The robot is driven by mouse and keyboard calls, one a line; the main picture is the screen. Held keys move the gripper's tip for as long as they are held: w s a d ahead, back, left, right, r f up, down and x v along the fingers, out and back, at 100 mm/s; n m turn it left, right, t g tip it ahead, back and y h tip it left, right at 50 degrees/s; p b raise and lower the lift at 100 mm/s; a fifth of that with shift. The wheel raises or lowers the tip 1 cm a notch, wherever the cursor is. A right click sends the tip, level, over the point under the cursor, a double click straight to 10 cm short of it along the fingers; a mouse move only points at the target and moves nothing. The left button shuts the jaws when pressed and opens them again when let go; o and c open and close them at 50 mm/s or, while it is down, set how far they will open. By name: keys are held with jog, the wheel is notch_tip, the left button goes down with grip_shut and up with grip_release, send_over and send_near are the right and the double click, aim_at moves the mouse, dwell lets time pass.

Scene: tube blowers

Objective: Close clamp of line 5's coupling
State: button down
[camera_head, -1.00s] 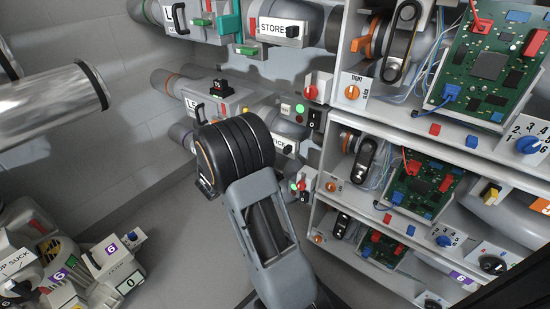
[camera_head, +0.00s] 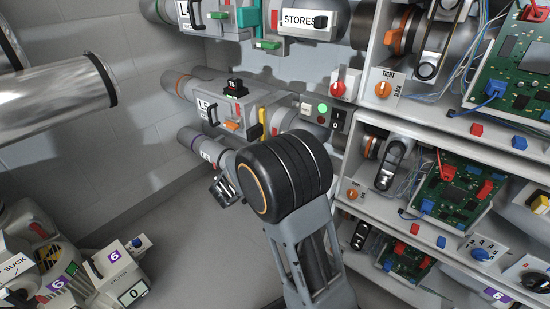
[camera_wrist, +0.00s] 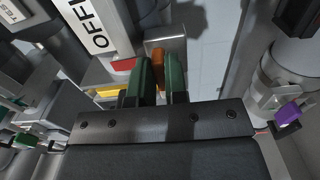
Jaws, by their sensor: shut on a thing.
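In the wrist view my gripper (camera_wrist: 161,78) has two dark green fingers shut on a small orange piece (camera_wrist: 158,54), in front of a pale metal bracket (camera_wrist: 179,50). I cannot tell whether this piece is the clamp of line 5's coupling; no line number is readable there. In the head view my gripper (camera_head: 224,190) is partly hidden by my black wrist, beside the lower left tube unit (camera_head: 205,152). Above it is a grey unit (camera_head: 213,103) with an orange handle (camera_head: 232,126). A purple-tipped clamp (camera_wrist: 287,113) shows at the right of the wrist view.
Shelves at the right hold green circuit boards (camera_head: 452,192) and dials (camera_head: 383,88). A metal pipe (camera_head: 60,97) and boxed machines (camera_head: 117,270) stand at the left. The floor between is clear.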

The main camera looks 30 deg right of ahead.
dwell(0.4)
jog(key=c, duration=1.1)
grip_release()
jog(key=shift+c, duration=0.2)
jog(key=p+v, duration=0.4)
jog(key=v, duration=1)
jog(key=shift+s+d, duration=0.1)
jog(key=shift+s, duration=0.05)
jog(key=s+d+r+m+g+y+p, duration=0.1)
jog(key=s+d+r+g+y+p, duration=0.1)
jog(key=s+r+p, duration=0.35)
jog(key=s+d+r+m+g+y+p, duration=0.1)
jog(key=s+d+r+g+y+p, duration=0.15)
jog(key=r+p, duration=0.55)
jog(key=s+d+r+m+g+y+p, duration=0.1)
jog(key=s+d+r+g+y+p, duration=0.15)
jog(key=r+p, duration=0.45)
jog(key=s+a+r+t+y+p, duration=0.1)
jog(key=s+a+r+y+p, duration=0.1)
jog(key=r+p, duration=0.7)
jog(key=s+a+r+m+t+y+p, duration=0.1)
jog(key=s+a+r+t+y+p, duration=0.1)
jog(key=a+r+y+p, duration=0.2)
notch_tip(320, 180, up, 8)
jog(key=y+p, duration=0.3)
jog(key=p, duration=0.2)
jog(key=shift+a+t+y, duration=0.2)
jog(key=shift+t+y, duration=0.1)
